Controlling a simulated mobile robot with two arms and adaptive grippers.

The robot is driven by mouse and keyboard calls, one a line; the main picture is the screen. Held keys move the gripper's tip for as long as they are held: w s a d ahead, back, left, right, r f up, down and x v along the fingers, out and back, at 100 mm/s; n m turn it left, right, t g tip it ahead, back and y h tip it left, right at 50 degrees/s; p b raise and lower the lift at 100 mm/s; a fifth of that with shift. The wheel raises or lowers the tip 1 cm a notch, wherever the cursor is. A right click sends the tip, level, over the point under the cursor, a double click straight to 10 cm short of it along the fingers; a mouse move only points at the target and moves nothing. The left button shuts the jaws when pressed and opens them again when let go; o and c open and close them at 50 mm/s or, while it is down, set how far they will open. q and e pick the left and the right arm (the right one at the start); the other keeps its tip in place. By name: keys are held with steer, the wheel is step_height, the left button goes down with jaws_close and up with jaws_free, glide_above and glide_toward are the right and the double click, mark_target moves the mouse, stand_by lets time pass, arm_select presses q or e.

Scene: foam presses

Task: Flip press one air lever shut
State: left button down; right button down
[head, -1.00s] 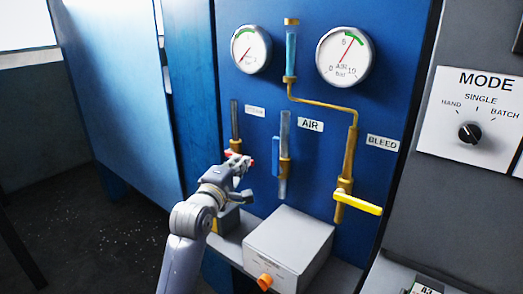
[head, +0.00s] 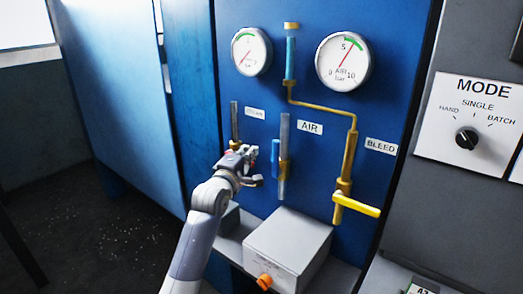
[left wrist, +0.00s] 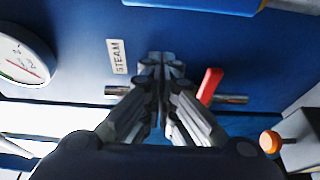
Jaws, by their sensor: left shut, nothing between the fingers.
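The air lever (head: 275,160) is a blue handle. It stands upright along the left side of the vertical pipe (head: 284,134) under the AIR label (head: 310,128). My left gripper (head: 256,166) is just left of the lever, in front of the steam pipe, with a small gap to the blue handle visible. In the left wrist view the gripper (left wrist: 160,62) has its fingers shut and empty, over the steam pipe beside the STEAM label (left wrist: 116,57). A blue bar, apparently the air lever (left wrist: 195,4), crosses the top edge there. My right gripper is out of view.
The red steam lever (left wrist: 209,86) is close beside my fingers. A yellow bleed lever (head: 357,205) sticks out to the right. A grey box (head: 288,250) with an orange knob (head: 264,282) juts out below. Two gauges (head: 251,52) (head: 344,61) sit above.

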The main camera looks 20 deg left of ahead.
mark_target(276, 159)
arm_select(q)
steer(key=d+p, duration=0.1)
steer(key=d, duration=0.1)
steer(key=w+d+p, duration=0.1)
steer(key=shift+d, duration=0.4)
steer(key=shift+w, duration=0.1)
steer(key=shift+d+m, duration=0.2)
steer(key=shift+m, duration=0.1)
